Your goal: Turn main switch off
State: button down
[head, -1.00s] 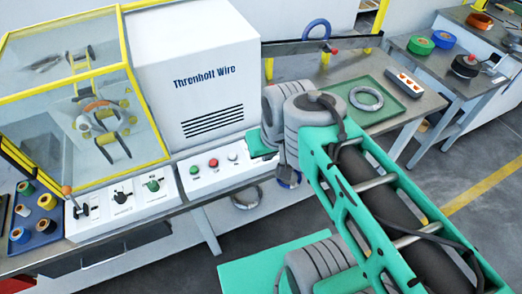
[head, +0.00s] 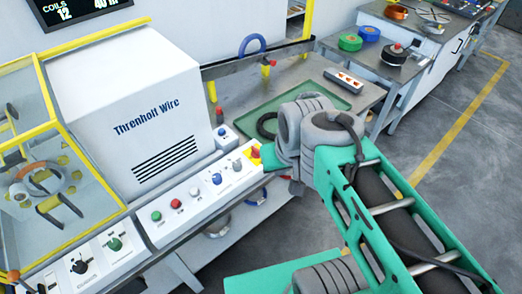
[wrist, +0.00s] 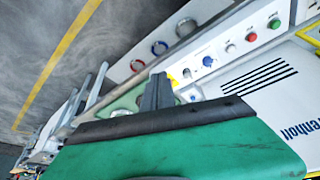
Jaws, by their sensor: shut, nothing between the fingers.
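A red and yellow rotary switch (head: 255,152), which looks like the main switch, sits at the right end of the white control panel (head: 195,205) in the head view. The green body of my wrist is right beside it and overlaps its lower right side. The angle of its handle is too small to tell. In the wrist view, my gripper (wrist: 160,80) shows as dark grey fingers, shut and empty, above the panel's end. A bit of yellow shows beside the fingers there; the switch itself is mostly hidden. I cannot tell whether the fingers touch it.
The panel also carries a green button (head: 156,216), a red button (head: 176,204), a white button (head: 195,192), a blue knob (head: 217,179) and a grey knob (head: 237,165). A green tray (head: 265,112) lies on the bench to the right.

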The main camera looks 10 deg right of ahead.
aim_at(254, 154)
jog(key=u, duration=1.9)
jog(key=i, duration=0.4)
jog(key=u, duration=0.35)
